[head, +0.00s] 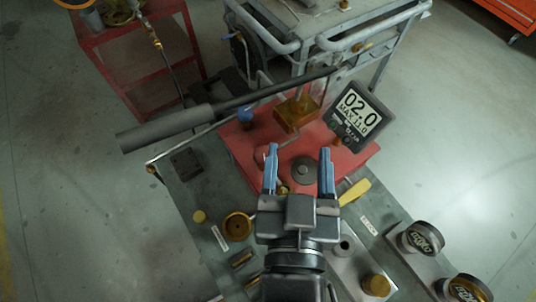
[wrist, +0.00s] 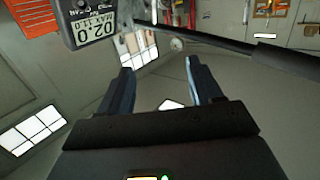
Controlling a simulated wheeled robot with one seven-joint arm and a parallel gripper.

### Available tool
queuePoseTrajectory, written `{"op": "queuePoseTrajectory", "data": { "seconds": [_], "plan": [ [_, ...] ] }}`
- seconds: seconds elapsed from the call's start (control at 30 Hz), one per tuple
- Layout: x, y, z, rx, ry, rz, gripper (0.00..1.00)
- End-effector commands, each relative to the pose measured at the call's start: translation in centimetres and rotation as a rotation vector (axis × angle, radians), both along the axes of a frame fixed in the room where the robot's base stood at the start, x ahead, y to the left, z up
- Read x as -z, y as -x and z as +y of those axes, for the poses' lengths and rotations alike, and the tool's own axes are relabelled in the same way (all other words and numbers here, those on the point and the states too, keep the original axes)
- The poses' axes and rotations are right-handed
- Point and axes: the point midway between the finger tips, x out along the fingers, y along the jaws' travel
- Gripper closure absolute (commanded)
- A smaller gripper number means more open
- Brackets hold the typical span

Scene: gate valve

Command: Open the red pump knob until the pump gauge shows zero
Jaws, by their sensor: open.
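The pump gauge (head: 360,114) is a dark digital display at the right of the red pump body (head: 352,160); it reads 02.0, with MAX 11.0 below. It also shows upside down in the wrist view (wrist: 93,28). My gripper (head: 299,152) appears over the pump body in the head view, fingers apart around empty space; its fingers also show in the wrist view (wrist: 158,68).
A long dark pump lever (head: 190,122) slants above the pump. A blue knob (head: 245,116) sits at the pump's left. A yellow handle (head: 354,191) and dark round caps (head: 421,238) lie right of my gripper. A grey cart (head: 389,38) and red stand (head: 130,70) are behind.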

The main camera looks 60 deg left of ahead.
Motion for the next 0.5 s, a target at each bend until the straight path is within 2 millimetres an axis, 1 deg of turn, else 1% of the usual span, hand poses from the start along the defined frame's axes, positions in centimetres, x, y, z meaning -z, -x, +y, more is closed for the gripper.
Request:
{"op": "queuePoseTrajectory", "data": {
  "seconds": [0.03,0.1,0.2,0.33,0.5],
  "plan": [
    [1.3,0.9,1.2,0.003,0.026,0.019,0.36],
    [2.8,2.1,2.5,0.025,0.079,0.051,0.36],
    [4.4,3.6,3.9,0.077,0.144,0.092,0.36],
    [5.6,5.4,5.0,0.175,0.206,0.136,0.36],
    [6.0,7.4,4.9,0.333,0.233,0.183,0.36]
  ]
}}
